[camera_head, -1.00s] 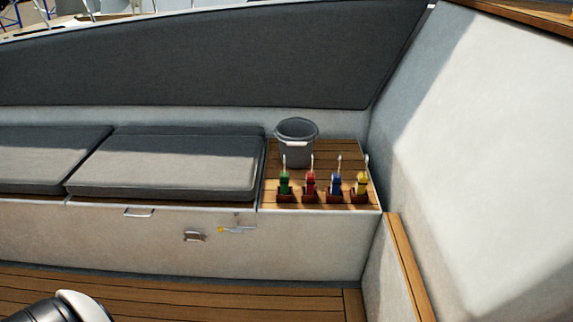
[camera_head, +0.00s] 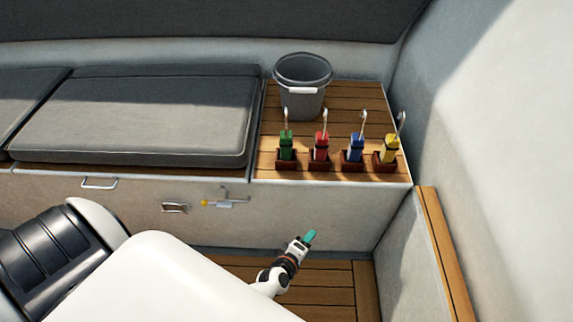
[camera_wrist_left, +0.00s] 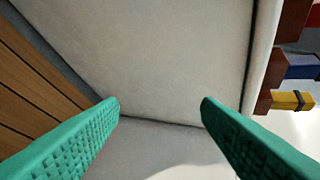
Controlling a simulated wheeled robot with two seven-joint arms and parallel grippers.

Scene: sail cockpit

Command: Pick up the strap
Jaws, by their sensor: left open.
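Several bundled straps with metal hooks stand upright in brown holders along the front of the wooden deck: a green strap (camera_head: 286,146), a red strap (camera_head: 320,146), a blue strap (camera_head: 355,148) and a yellow strap (camera_head: 389,149). My left gripper (camera_head: 310,237) is below and in front of them, near the seat's front wall. In the left wrist view its teal fingers (camera_wrist_left: 160,104) are apart with nothing between them. The yellow strap (camera_wrist_left: 293,101) and the blue strap (camera_wrist_left: 304,68) show at that view's right edge. My right gripper is not in view.
A grey bucket (camera_head: 302,88) stands behind the straps. A grey cushion (camera_head: 135,115) lies to the left. A handle (camera_head: 99,183) and a latch (camera_head: 226,201) are on the front wall (camera_head: 300,208). A pale side wall (camera_head: 500,120) closes the right.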

